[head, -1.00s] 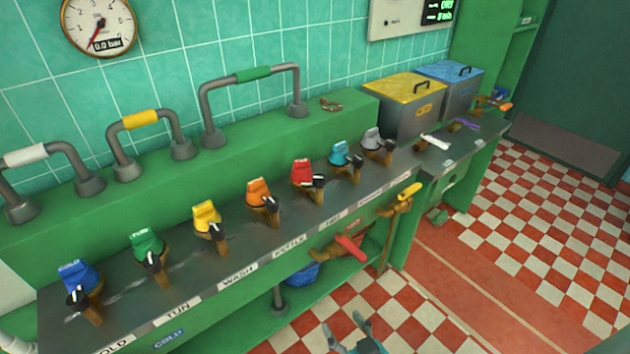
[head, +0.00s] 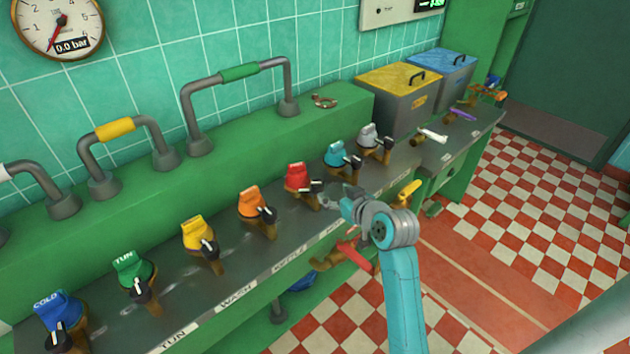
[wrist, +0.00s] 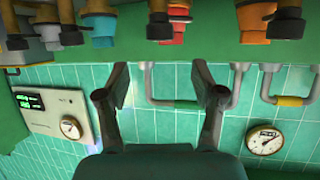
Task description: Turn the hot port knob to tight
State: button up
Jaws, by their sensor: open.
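The hot port is the red-capped fitting (head: 298,176) in the middle of the row on the grey bench. Its black knob (head: 307,190) with a pale pointer sits on the front of a brass body. My gripper (head: 341,201) is open and empty, just right of and in front of this knob, apart from it as far as I can tell. In the wrist view, which is upside down, the open fingers (wrist: 160,80) point toward the row. The red cap (wrist: 173,30) shows above and between the fingertips, partly behind a dark brass part. The port's label is hard to read now.
A teal-capped fitting (head: 336,154) and an orange-capped fitting (head: 250,201) flank the hot port closely. Pipe handles (head: 238,72) stand on the green ledge behind. A red-handled valve (head: 353,254) and a yellow-handled valve (head: 408,193) stick out below the bench front.

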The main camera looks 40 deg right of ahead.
aim_at(319, 185)
jog(key=x, duration=1)
jog(key=shift+w+f, duration=0.2)
jog(key=shift+w, duration=0.1)
jog(key=c, duration=1.2)
